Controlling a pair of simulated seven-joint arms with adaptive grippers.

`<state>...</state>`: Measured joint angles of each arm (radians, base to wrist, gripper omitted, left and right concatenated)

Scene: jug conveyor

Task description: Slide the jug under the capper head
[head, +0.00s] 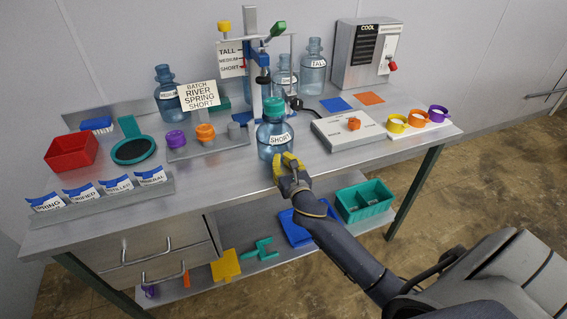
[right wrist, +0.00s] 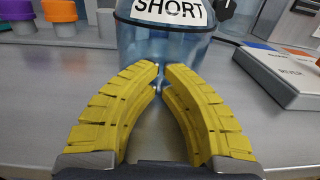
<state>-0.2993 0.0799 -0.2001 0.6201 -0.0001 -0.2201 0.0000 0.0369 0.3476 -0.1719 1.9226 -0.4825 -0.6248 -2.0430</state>
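The jug (head: 275,140) is translucent blue with a teal cap and a SHORT label. It stands upright near the front edge of the bench, in front of the capper's column. My right gripper (head: 287,163) is at the front of the jug. In the right wrist view its yellow fingertips (right wrist: 161,68) come together against or just before the jug's lower wall (right wrist: 185,50), with nothing between them. My left gripper is out of view.
A grey box (head: 348,131) with an orange knob stands right of the jug. A rack of purple and orange caps (head: 206,146) stands to its left. More jugs (head: 313,68) and a COOL unit (head: 366,55) are at the back.

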